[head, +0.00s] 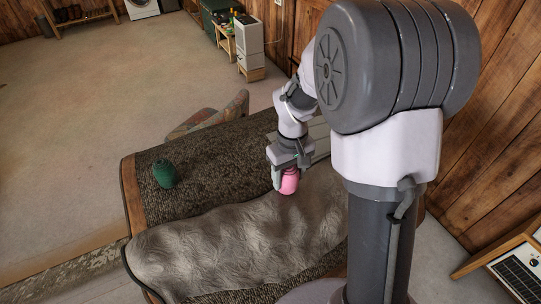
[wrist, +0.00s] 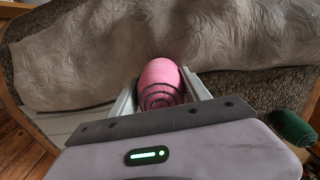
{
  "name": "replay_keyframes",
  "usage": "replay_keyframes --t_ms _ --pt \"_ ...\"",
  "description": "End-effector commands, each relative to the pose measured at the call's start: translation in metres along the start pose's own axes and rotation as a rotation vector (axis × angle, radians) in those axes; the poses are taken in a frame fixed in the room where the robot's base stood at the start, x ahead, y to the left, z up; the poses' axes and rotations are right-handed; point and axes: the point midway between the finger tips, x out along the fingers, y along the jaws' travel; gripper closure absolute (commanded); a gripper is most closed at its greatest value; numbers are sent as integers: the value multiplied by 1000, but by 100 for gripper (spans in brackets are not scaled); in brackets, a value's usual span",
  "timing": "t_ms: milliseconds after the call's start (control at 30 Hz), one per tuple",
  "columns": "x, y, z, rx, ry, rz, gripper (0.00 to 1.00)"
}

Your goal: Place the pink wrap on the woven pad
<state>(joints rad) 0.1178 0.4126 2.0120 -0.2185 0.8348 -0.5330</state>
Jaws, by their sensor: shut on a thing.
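The pink wrap (head: 289,182) is a rounded roll; in the wrist view (wrist: 160,77) dark spiral lines show on its near end. My gripper (head: 283,178) is shut on it, with a finger on each side. It is held by the far edge of a pale grey, wrinkled cloth (head: 215,245); I cannot tell whether it touches. The cloth lies across a dark, coarse, woven-looking bench covering (head: 215,155). A flat pale grey piece with lines (head: 321,135) lies behind my gripper, also at lower left in the wrist view (wrist: 62,122). I cannot tell which surface is the woven pad.
The bench has a wooden edge (head: 132,197). A patterned chair-like piece (head: 210,117) stands behind it. Open floor lies left.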

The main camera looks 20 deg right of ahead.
Motion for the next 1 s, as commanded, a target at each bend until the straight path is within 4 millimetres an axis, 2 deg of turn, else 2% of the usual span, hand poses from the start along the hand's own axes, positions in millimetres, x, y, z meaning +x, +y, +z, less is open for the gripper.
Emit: replay_keyframes --t_ms 33,133,200,300,533,933,967,1000 --pt "-1 -4 -18 -4 -1 0 87" --pt "2 -9 -51 -1 0 0 87" --pt "4 -12 -69 -1 0 -1 87" --pt "7 -14 -83 0 0 0 87" --pt "41 -15 -86 1 -2 -1 87" --pt "49 -14 -86 1 1 0 87" --pt "48 -14 -86 1 1 0 39" --pt "48 -14 -86 1 1 0 31"
